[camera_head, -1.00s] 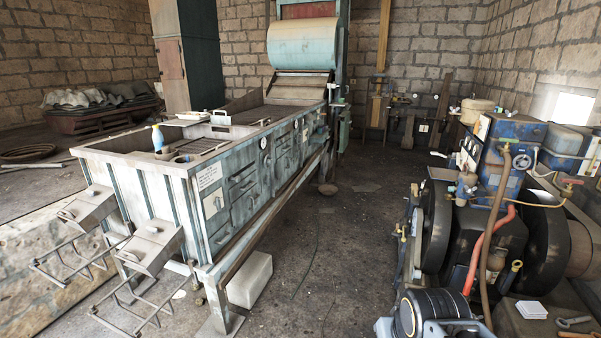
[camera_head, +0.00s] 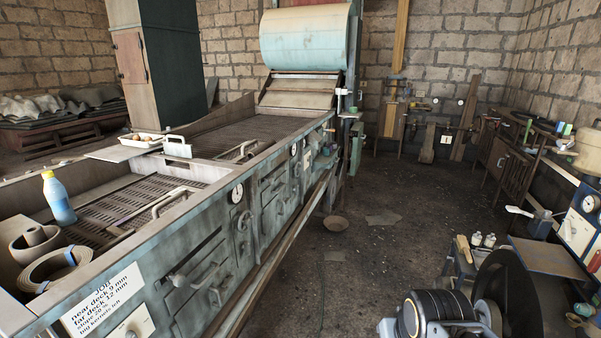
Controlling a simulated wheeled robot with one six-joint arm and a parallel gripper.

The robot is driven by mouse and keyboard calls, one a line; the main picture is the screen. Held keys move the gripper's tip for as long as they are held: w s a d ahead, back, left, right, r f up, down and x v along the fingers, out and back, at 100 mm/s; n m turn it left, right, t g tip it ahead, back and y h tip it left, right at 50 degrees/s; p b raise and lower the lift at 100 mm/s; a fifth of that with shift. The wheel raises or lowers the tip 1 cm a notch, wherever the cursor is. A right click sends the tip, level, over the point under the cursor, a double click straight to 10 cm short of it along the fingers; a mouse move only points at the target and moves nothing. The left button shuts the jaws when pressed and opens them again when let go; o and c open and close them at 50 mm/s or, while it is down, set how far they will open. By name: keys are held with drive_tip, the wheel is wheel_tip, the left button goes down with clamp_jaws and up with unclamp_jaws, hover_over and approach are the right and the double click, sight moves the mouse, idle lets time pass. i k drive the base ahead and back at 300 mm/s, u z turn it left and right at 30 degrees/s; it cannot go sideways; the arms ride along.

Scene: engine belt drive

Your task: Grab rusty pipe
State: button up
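I cannot make out a rusty pipe for certain in the current view. The engine at the lower right is mostly out of frame; its large black wheel (camera_head: 508,292) shows at the bottom edge. The fingers of my gripper do not show, and nothing is seen held.
A long metal sorting table (camera_head: 205,245) fills the left, with a blue bottle (camera_head: 58,198), a coiled strap (camera_head: 55,268) and a white tray (camera_head: 141,140) on it. The dark floor (camera_head: 375,240) between it and the right-hand bench (camera_head: 510,170) is mostly clear.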

sight(254, 152)
drive_tip(key=i, duration=1.55)
drive_tip(key=z, duration=0.25)
drive_tip(key=i, duration=1.85)
drive_tip(key=u, duration=1.9)
